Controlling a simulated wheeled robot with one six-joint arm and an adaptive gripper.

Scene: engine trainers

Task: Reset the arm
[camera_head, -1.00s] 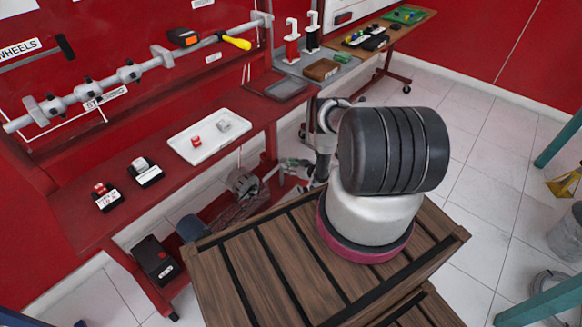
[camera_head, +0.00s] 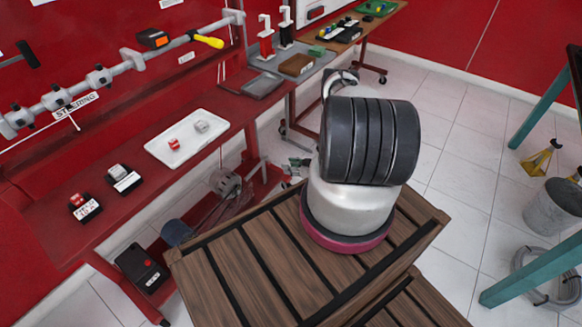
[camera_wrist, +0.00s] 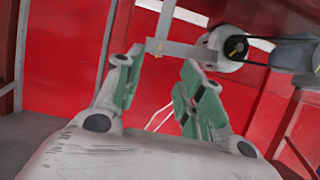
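My gripper (camera_wrist: 160,82) is open in the wrist view, with its two green-padded fingers apart and nothing between them. In the head view my gripper (camera_head: 297,166) shows only in small part, low beside the red bench and left of my arm. My arm (camera_head: 370,140) stands on the slatted wooden top, and its large black and white joint hides most of the links behind it.
The red bench (camera_head: 55,222) holds a white tray (camera_head: 160,152) with a red and a grey part. A motor-like part (camera_head: 226,183) sits on the bench's lower level. A teal post (camera_head: 530,270) stands at right. White floor lies open between.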

